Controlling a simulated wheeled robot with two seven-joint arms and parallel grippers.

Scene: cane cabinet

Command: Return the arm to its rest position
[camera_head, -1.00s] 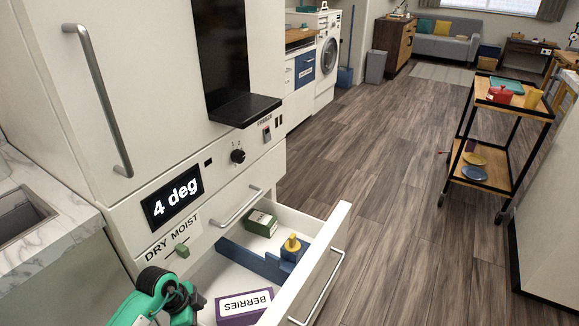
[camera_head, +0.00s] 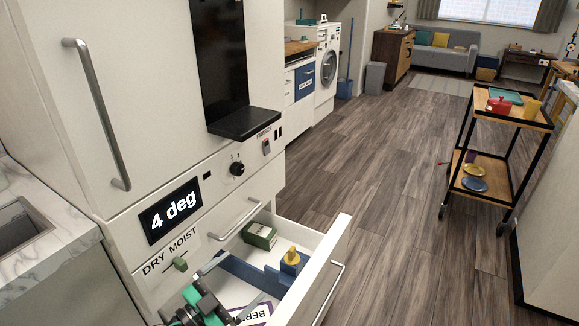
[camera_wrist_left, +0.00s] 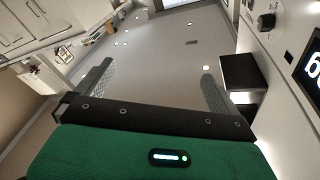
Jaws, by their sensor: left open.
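My left arm comes in at the bottom left of the head view. Its green and dark left gripper (camera_head: 232,285) is open, with its fingers over the open drawer (camera_head: 306,290) of the white cabinet. Nothing shows between the fingers. The gripper hides part of the white-and-purple berries box (camera_head: 258,312) in the drawer. My right gripper is in neither view.
A dark ledge (camera_head: 243,124) juts from the cabinet above. A trolley (camera_head: 509,120) stands at right; the floor (camera_head: 370,180) between is clear.

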